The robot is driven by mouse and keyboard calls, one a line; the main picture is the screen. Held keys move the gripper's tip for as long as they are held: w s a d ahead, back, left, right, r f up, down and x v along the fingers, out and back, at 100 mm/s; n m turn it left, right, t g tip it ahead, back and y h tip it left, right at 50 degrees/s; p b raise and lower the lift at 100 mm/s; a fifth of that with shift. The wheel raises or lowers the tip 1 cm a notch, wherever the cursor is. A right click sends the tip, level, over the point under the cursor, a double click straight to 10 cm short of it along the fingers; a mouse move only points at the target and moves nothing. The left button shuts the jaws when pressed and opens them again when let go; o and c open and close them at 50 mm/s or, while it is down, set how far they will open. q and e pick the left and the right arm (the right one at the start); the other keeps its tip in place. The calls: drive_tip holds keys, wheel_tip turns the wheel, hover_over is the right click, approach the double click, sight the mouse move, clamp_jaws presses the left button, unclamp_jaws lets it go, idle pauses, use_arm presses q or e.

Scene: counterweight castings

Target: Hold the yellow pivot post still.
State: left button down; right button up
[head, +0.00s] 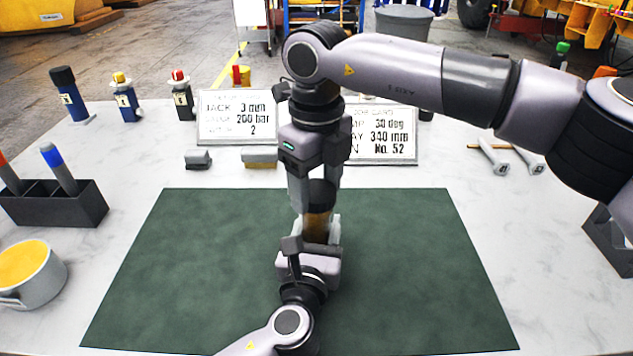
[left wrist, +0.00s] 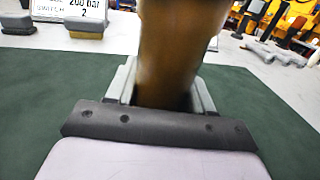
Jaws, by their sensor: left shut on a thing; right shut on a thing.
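The yellow pivot post (head: 317,228) looks brownish amber, with a dark upper part, and stands upright over the green mat (head: 190,260). My left gripper (head: 319,236) reaches in from the near side and is shut around the amber lower part. In the left wrist view the post (left wrist: 168,50) fills the space between my left gripper's fingers (left wrist: 163,88). My right gripper (head: 317,196) comes down from above and is shut on the dark upper part. The post's foot is hidden behind my left gripper.
Two job cards (head: 237,118) (head: 385,135) stand behind the mat. Two small blocks (head: 198,160) (head: 259,158) lie before the left card. A dark rack (head: 60,208) and a pot (head: 30,272) stand at left. The mat's sides are clear.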

use_arm(q)
drive_tip(key=shift+f, duration=0.1)
use_arm(e)
drive_tip(key=shift+m, duration=0.6)
drive_tip(key=o, duration=1.2)
drive_tip(key=shift+o, duration=0.2)
wheel_tip(320, 180, up, 12)
use_arm(q)
drive_tip(key=shift+c, duration=1.7)
unclamp_jaws()
drive_tip(key=shift+s, duration=0.15)
drive_tip(key=shift+s+a, duration=0.2)
drive_tip(key=shift+s, duration=0.95)
drive_tip(key=shift+s+a, duration=0.2)
drive_tip(key=shift+s, duration=0.9)
drive_tip(key=shift+s+a, duration=0.2)
drive_tip(key=shift+s, duration=0.95)
